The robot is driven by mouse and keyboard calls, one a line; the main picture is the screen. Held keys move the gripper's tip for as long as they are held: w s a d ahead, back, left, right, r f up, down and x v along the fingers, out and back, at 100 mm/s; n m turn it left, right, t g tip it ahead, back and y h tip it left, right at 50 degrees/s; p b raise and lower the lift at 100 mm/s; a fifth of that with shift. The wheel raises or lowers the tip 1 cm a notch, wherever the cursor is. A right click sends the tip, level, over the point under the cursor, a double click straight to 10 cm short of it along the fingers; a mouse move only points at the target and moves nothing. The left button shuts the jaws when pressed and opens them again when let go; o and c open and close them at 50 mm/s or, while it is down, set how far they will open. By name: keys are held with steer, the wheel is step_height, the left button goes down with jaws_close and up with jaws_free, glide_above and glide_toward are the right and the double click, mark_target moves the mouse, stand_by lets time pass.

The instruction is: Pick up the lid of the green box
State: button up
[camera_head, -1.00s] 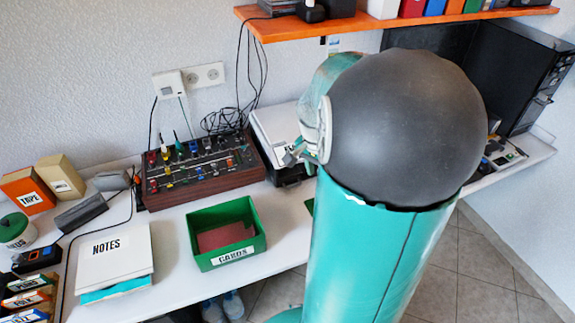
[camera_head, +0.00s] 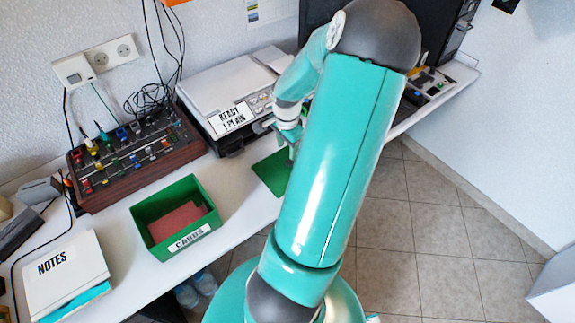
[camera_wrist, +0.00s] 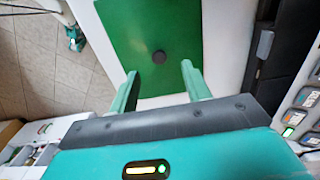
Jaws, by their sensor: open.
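The green box (camera_head: 146,213), labelled CARDS, stands open on the white desk with reddish cards inside. Its flat green lid (camera_head: 270,172) lies apart on the desk to the right of the box, partly hidden behind my arm. In the head view my gripper (camera_head: 291,142) is small and partly hidden above the lid.
A printer (camera_head: 232,85) stands behind the lid, and a mixer (camera_head: 135,155) stands behind the box. A NOTES binder (camera_head: 65,270) lies at the left. In the wrist view a dark device edge (camera_wrist: 265,45) runs close to the lid's right side.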

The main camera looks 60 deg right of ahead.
mark_target(289, 162)
steer(key=shift+s+d+f, duration=0.1)
steer(key=shift+s+f, duration=0.05)
steer(key=shift+f, duration=1.5)
steer(key=shift+s+d+f, duration=0.1)
steer(key=shift+f, duration=1.5)
jaws_close()
